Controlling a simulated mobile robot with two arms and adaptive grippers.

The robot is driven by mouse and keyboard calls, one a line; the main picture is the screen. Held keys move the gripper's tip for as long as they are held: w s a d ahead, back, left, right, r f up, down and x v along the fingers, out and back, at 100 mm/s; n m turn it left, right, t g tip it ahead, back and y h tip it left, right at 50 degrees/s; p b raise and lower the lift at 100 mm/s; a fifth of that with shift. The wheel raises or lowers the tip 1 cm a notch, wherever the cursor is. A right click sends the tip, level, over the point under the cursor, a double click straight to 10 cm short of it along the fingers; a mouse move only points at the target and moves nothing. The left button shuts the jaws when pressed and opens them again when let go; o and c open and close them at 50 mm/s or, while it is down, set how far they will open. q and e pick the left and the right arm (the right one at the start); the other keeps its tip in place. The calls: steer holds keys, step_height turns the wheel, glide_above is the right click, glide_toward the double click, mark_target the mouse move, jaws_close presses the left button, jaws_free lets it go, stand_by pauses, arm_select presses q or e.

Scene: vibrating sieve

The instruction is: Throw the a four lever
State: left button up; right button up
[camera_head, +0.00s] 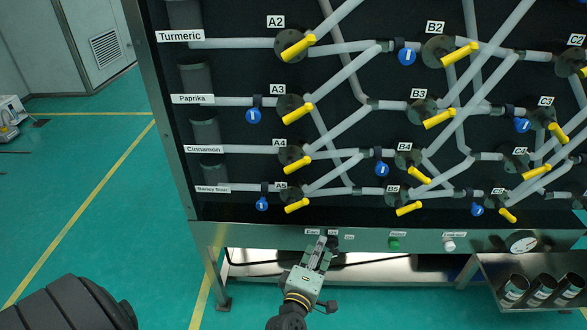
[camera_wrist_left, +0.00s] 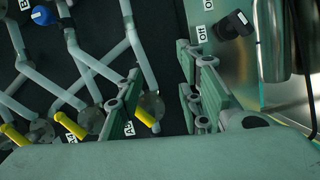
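The A4 lever (camera_head: 298,167) is a yellow handle on a dark round valve, beside the A4 label in the left column of the panel. It slants down to the left. In the left wrist view a yellow lever (camera_wrist_left: 70,125) shows beside a label that seems to read A4. My left gripper (camera_head: 322,247) is below the panel's lower edge, under the A5 lever (camera_head: 297,206) and apart from A4. In the wrist view its two fingers (camera_wrist_left: 165,92) are spread with nothing between them. My right gripper is in neither view.
Other yellow levers, such as A3 (camera_head: 297,113), and blue handles (camera_head: 262,204) sit among pale pipes. A tray of dark cans (camera_head: 541,290) stands at right. Green floor (camera_head: 90,190) is open at left.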

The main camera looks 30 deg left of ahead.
mark_target(292, 170)
arm_select(q)
steer(key=a+r+n+y, duration=0.4)
steer(key=r+n, duration=0.2)
steer(key=r, duration=0.3)
steer(key=a+r+n+y, duration=0.3)
steer(key=a+r+n, duration=0.15)
steer(key=r, duration=0.45)
steer(key=shift+n+t, duration=0.3)
steer(key=shift+n, duration=0.35)
steer(key=p+x, duration=0.1)
steer(key=x, duration=0.5)
steer(key=shift+a+r, duration=0.15)
steer(key=shift+a, duration=0.1)
steer(key=shift+w+a+r, duration=0.1)
steer(key=shift+w+a, duration=0.2)
steer(key=shift+w, duration=0.1)
steer(key=shift+r+p, duration=0.1)
steer(key=shift+p, duration=0.2)
jaws_close()
